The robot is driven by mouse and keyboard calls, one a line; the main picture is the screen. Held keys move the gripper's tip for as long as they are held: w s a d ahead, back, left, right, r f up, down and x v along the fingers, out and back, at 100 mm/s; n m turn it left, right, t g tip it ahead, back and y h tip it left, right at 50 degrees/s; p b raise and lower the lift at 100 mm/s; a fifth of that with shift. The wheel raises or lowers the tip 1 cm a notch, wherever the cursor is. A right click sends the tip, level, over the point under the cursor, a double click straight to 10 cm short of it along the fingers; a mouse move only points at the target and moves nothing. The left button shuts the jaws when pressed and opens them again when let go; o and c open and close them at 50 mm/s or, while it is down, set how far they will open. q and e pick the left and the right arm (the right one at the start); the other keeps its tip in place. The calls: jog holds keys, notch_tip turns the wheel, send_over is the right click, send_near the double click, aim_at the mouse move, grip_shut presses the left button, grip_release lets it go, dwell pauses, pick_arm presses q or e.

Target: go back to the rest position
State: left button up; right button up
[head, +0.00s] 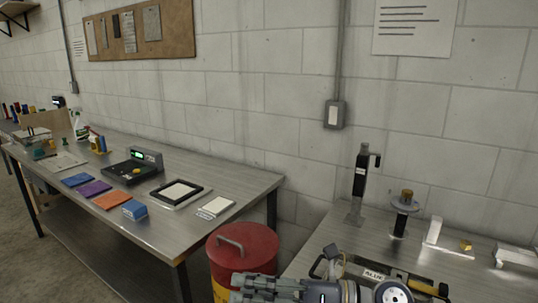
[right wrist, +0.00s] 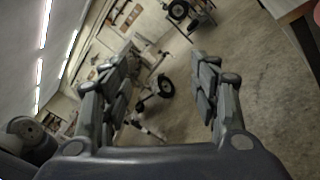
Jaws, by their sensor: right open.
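My right gripper (head: 268,287) shows at the bottom of the head view, reaching left in front of the red bin. In the right wrist view its two fingers (right wrist: 160,88) are spread wide apart with nothing between them. Beyond the fingers that view shows open concrete floor and trailer parts with wheels. My left gripper is not in either view.
A metal table (head: 150,222) on the left carries coloured pads, a scale (head: 133,170) and a black frame (head: 180,193). A red bin (head: 243,250) stands between it and a right-hand bench (head: 400,250) with tools. A trailer wheel (right wrist: 166,86) shows over the floor.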

jog(key=w+d+r+m+t+h, duration=0.2)
jog(key=w+d+m+t, duration=0.15)
jog(key=m+t, duration=0.55)
jog(key=w+d+r+m+t+h, duration=0.2)
jog(key=d+m+t+h, duration=0.3)
jog(key=m, duration=0.6)
jog(key=s+d+f+m+g+h, duration=0.1)
jog(key=d+f+m+h, duration=0.45)
jog(key=f+m, duration=0.3)
jog(key=s+d+f+m+g+h, duration=0.1)
jog(key=s+d+f+m+h, duration=0.1)
jog(key=d+f+m+h, duration=0.45)
jog(key=s+d+f+m+g+y, duration=0.1)
jog(key=s+d+f+m+g, duration=0.15)
jog(key=s+f+g, duration=0.6)
jog(key=s+d+f+m+g, duration=0.1)
jog(key=s+f+m+g, duration=0.25)
jog(key=s+f, duration=1)
jog(key=s+f+g, duration=0.1)
jog(key=s+f, duration=0.1)
jog(key=f, duration=1)
jog(key=s+f, duration=0.2)
jog(key=f, duration=1.1)
jog(key=s+d+f+g, duration=0.1)
jog(key=s+d+f, duration=0.1)
jog(key=s+f, duration=1.2)
jog(key=shift+s+d+f, duration=0.3)
jog(key=shift+s+d, duration=0.05)
jog(key=shift+s, duration=0.7)
